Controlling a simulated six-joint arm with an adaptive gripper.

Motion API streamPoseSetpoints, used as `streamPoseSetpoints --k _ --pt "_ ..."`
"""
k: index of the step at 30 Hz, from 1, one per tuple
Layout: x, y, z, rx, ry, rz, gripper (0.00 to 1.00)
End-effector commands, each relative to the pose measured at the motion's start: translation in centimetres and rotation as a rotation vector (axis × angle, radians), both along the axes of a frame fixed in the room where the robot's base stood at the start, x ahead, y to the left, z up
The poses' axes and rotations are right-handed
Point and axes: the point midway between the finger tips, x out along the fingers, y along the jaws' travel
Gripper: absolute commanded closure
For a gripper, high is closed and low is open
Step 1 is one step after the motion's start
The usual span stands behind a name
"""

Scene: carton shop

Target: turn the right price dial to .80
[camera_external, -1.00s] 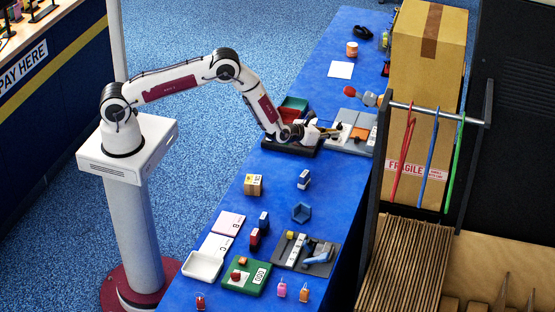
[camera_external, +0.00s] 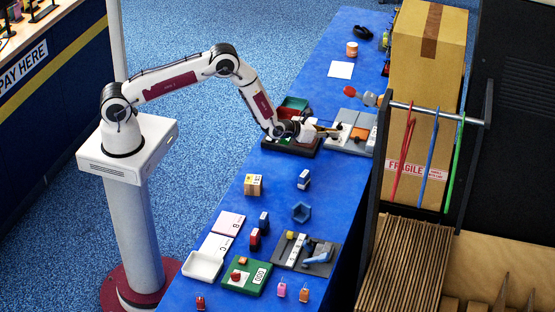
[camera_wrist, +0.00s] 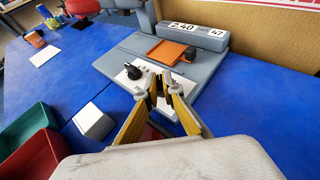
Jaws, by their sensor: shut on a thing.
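The grey price machine (camera_wrist: 205,75) stands on the blue table, with a white dial panel (camera_wrist: 160,105) at its front left. A black dial (camera_wrist: 133,72) shows free on the panel's left. My gripper (camera_wrist: 163,88) is over the panel to the right of that dial, its yellow-edged fingers closed on the right dial, which they mostly hide. The machine's display (camera_wrist: 198,34) reads 2.40, with 47 to its right. In the external view my gripper (camera_external: 322,132) reaches the left side of the machine (camera_external: 352,133); the dial is too small to tell there.
An orange plate (camera_wrist: 168,53) with a dark piece lies on the machine. Green (camera_wrist: 28,128) and red (camera_wrist: 38,158) bins and a white-topped block (camera_wrist: 93,121) stand to the left. A tall carton (camera_external: 425,70) and hanging rack (camera_external: 435,112) stand to the right.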

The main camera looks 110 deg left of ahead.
Motion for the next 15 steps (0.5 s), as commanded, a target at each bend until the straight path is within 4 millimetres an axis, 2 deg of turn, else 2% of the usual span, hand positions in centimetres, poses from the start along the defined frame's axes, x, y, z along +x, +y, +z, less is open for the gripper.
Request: streamPoseSetpoints --k 1,3,15 --pt "0.04 -0.01 0.02 0.000 0.000 0.000 0.91" --pt "0.04 -0.01 0.02 0.001 -0.001 0.000 0.76" --pt "0.04 0.02 0.12 0.001 -0.001 0.000 0.76"
